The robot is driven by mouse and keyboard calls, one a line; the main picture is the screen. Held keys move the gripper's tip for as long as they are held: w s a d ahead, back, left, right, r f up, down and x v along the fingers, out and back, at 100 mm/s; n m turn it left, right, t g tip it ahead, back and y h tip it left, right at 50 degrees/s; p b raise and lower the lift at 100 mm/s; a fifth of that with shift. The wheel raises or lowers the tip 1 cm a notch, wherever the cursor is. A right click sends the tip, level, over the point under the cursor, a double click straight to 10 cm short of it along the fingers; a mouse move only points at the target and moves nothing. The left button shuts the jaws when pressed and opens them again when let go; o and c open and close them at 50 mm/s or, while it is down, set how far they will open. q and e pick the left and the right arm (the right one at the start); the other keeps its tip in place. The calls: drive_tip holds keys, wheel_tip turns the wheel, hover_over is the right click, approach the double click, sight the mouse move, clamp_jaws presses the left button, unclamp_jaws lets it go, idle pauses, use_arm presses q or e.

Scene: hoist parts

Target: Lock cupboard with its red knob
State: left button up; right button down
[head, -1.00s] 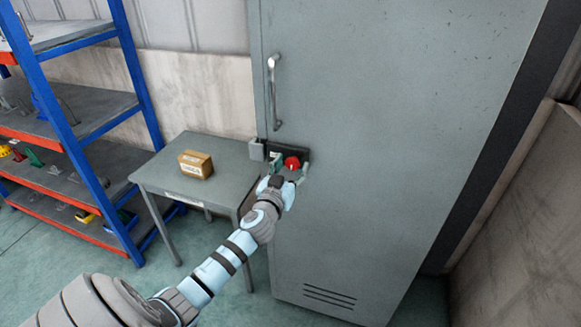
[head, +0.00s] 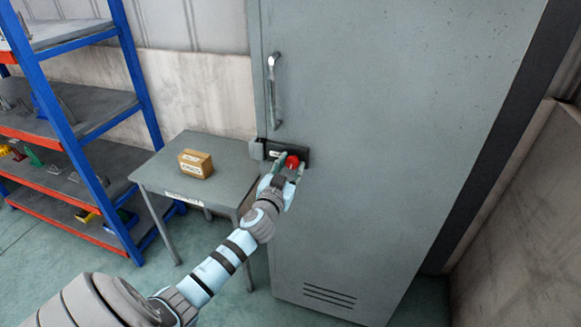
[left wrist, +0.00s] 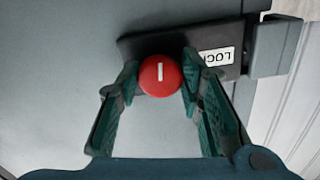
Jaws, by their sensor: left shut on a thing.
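The grey cupboard (head: 370,130) stands with its door closed. Its red knob (head: 293,161) sits on a dark lock plate (head: 305,153) near the door's left edge, below the handle. In the left wrist view the knob (left wrist: 160,75) shows a white line that runs upright in the picture, and the plate (left wrist: 140,46) carries a label that is partly hidden. My left gripper (head: 288,165) is shut on the knob, one green finger at each side, as the left wrist view (left wrist: 160,78) also shows. My right gripper is not in view.
A small grey table (head: 230,165) with a cardboard box (head: 196,163) stands left of the cupboard. A blue and orange shelf rack (head: 75,165) with several parts is farther left. A wall (head: 525,220) rises at the right.

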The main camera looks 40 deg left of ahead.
use_arm(q)
drive_tip(key=m, duration=0.8)
drive_tip(key=shift+p, duration=0.35)
drive_tip(key=m, duration=0.3)
drive_tip(key=shift+r+m+p, duration=0.1)
drive_tip(key=shift+m+p, duration=0.2)
drive_tip(key=m, duration=0.4)
drive_tip(key=shift+a+p, duration=0.1)
drive_tip(key=shift+p, duration=0.3)
drive_tip(key=shift+m, duration=0.3)
drive_tip(key=o, duration=1.2)
drive_tip(key=shift+c, duration=0.2)
drive_tip(key=shift+s, duration=0.1)
